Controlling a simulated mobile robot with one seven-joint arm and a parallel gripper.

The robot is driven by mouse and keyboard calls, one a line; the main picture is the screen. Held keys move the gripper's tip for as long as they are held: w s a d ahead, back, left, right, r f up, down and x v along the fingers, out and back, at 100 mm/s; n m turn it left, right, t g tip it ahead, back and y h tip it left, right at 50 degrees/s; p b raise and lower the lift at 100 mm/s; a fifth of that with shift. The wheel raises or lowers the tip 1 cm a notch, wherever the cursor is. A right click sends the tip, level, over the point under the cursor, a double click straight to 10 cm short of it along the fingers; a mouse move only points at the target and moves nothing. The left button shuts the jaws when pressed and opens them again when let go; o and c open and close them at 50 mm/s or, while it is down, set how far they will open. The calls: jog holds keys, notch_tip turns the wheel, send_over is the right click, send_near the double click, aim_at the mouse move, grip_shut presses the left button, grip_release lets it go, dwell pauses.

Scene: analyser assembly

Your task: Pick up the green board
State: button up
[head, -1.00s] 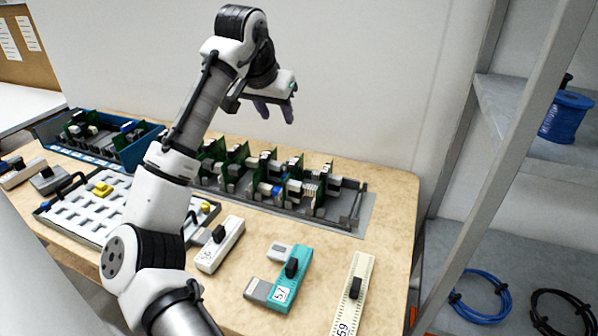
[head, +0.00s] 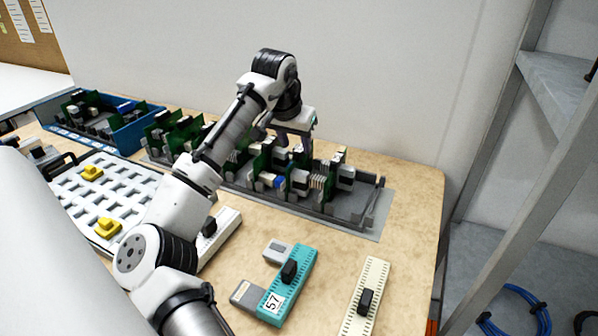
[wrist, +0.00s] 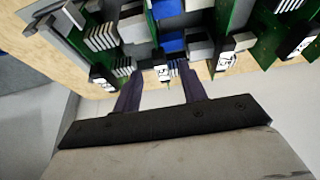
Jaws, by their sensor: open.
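Several green boards stand upright in a grey rack (head: 335,213) on the wooden table in the head view, one green board (head: 262,168) beneath my gripper. I cannot tell which one the task means. My gripper (head: 290,150) is open and points down over the middle of the rack. In the wrist view, its two dark fingers (wrist: 161,84) are spread, with a small labelled part (wrist: 162,72) showing between their tips. Another green board (wrist: 228,20) stands to the right of the fingers there. Contact cannot be told, and the fingertips are partly hidden in the head view.
A blue bin (head: 128,138) with more green boards stands at the left. A white slotted tray (head: 75,190) holds yellow pieces. A teal module (head: 290,285) and a cream module (head: 367,295) lie in front of the rack. Grey shelving (head: 555,80) stands at the right.

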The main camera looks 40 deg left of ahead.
aim_at(297, 152)
jog(key=shift+p+x, duration=0.45)
jog(key=shift+x, duration=2.4)
grip_shut()
